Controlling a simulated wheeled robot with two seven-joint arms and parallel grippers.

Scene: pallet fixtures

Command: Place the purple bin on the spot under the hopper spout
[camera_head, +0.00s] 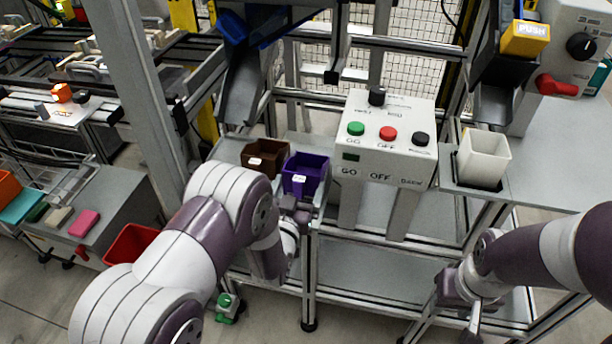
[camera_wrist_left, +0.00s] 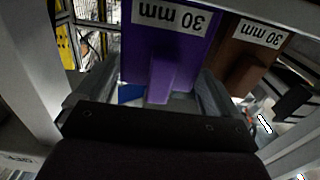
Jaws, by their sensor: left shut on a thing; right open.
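The purple bin (camera_head: 305,172) stands upright on the grey shelf left of the control box, and its "30 mm" label faces the left wrist view (camera_wrist_left: 170,45). My left gripper (camera_head: 297,206) is shut on the bin's front tab, with fingers on both sides of it. I cannot tell whether the bin is lifted. A dark grey spout (camera_head: 494,104) hangs at the right below a yellow PUSH block. A white bin (camera_head: 484,156) stands under it on a dark square spot (camera_head: 464,180). My right gripper (camera_head: 462,300) is open and empty, low at the right.
A brown bin (camera_head: 264,158) stands close left of the purple one. The control box (camera_head: 388,137), with green, red and black buttons, stands between the purple and white bins. Another grey chute (camera_head: 240,90) hangs above the left shelf. The right tabletop (camera_head: 565,150) has free room.

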